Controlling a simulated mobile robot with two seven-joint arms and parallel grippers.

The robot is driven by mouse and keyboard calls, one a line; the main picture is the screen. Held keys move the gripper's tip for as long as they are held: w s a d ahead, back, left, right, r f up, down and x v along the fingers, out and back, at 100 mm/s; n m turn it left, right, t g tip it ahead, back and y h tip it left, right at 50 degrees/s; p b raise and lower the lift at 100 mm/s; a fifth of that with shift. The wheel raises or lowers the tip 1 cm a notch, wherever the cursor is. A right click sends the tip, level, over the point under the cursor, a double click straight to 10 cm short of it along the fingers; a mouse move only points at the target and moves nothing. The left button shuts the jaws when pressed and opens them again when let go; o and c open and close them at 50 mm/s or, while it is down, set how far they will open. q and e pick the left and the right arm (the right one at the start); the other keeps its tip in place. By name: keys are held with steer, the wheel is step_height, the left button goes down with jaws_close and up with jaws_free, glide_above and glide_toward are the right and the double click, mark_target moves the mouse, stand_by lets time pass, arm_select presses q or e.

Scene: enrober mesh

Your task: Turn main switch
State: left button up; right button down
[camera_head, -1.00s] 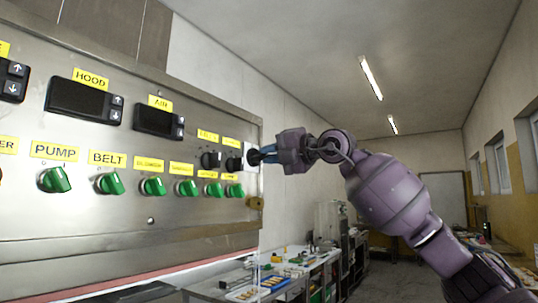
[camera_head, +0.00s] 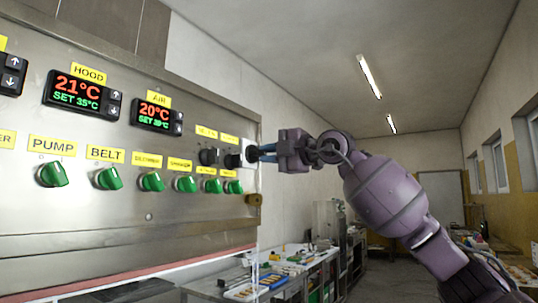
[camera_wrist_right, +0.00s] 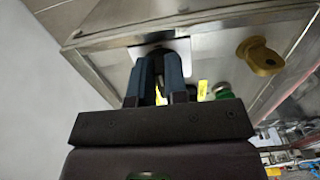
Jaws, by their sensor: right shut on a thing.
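The control panel (camera_head: 100,220) fills the left of the head view. At its right end, next to another black knob (camera_head: 208,157), is the dark main switch (camera_head: 250,154). My right gripper (camera_head: 260,153) is shut on the main switch, its blue fingers reaching in from the right. In the wrist view, the fingers (camera_wrist_right: 158,78) are on either side of the dark knob, in front of a pale plate (camera_wrist_right: 183,47). The fingers hide much of the knob, so its angle is unclear. My left gripper is not in view.
The HOOD display (camera_head: 77,95) and AIR display (camera_head: 154,115) are lit with temperatures. Several green knobs (camera_head: 107,179) line the panel below. A brass-coloured tab (camera_head: 254,200) sticks out under the switch. Work tables (camera_head: 270,280) stand behind; the floor to their right looks open.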

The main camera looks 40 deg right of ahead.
steer(key=c, duration=1.1)
jaws_free()
steer(key=shift+c, duration=0.2)
steer(key=b+v, duration=0.3)
steer(key=v, duration=0.8)
steer(key=shift+w, duration=0.1)
